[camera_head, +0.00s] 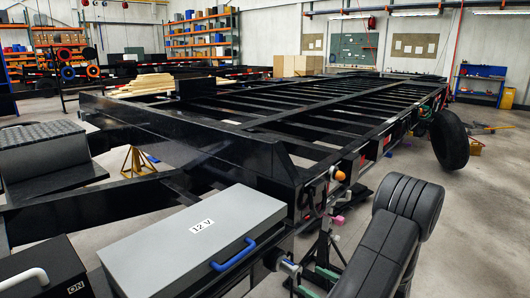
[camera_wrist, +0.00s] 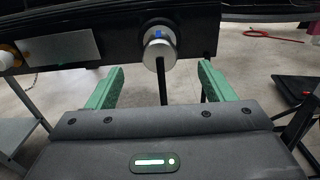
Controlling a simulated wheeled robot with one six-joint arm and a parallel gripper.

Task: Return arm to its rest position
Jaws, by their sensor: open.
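My dark arm (camera_head: 400,230) reaches down at the lower right of the head view, beside the black trailer frame (camera_head: 270,160). In the wrist view my gripper (camera_wrist: 161,70) is open, with its two green fingers wide apart and nothing held. A silver cylindrical knob (camera_wrist: 159,48) with a blue mark projects from the frame's dark side, in line with the gap between the fingers. Clear space shows between it and each finger. The knob also shows in the head view (camera_head: 288,266), close to the green fingers, which are partly hidden by my arm.
A grey box (camera_head: 175,240) marked "12 V" with a blue handle stands at the front. A black box (camera_head: 45,275) marked "ON" is at lower left. A tyre (camera_head: 449,139) stands by the frame's right side. Open floor (camera_head: 490,215) lies to the right.

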